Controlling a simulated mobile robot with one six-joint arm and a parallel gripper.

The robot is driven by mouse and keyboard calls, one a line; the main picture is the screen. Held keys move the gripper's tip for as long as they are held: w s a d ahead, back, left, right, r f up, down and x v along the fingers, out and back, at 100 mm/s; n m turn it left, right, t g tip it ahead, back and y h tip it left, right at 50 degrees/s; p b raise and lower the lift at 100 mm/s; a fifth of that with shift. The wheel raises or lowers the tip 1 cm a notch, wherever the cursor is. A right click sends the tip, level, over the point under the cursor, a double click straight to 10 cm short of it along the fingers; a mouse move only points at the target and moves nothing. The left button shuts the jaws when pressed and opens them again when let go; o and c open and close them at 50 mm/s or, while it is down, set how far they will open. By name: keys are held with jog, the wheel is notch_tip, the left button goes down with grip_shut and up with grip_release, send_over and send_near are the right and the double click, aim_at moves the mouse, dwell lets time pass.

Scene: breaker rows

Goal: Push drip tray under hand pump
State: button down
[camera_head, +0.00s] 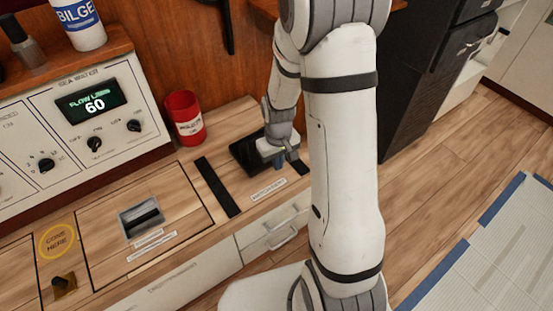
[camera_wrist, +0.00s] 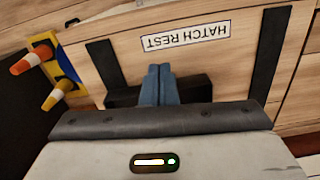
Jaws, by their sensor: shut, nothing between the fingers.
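My gripper (camera_head: 279,164) is low over the wooden counter in the head view. Its blue fingers (camera_wrist: 160,70) are together in the wrist view, with nothing between them. A dark, flat-looking object (camera_head: 246,155) lies on the counter beside the gripper. A dark bar (camera_wrist: 198,88) shows behind the fingers in the wrist view, partly hidden by them; I cannot tell whether they touch. I cannot tell whether either dark shape is the drip tray. No hand pump can be made out in either view.
Black strips (camera_head: 217,187) flank a "HATCH REST" label (camera_wrist: 186,36). A red can (camera_head: 185,118) stands at the back. A hatch with a recessed handle (camera_head: 141,217) lies left. Open floor (camera_head: 440,155) is right.

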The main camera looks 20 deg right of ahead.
aim_at(278, 181)
notch_tip(278, 181, down, 6)
jog(key=shift+f+b, duration=0.1)
jog(key=shift+b, duration=0.95)
jog(key=w, duration=0.2)
jog(key=shift+w+a+r, duration=0.25)
jog(key=shift+w+r, duration=0.05)
jog(key=shift+w+a+r+b, duration=0.2)
jog(key=shift+w+b, duration=0.15)
jog(key=shift+w, duration=0.3)
jog(key=shift+d, duration=0.1)
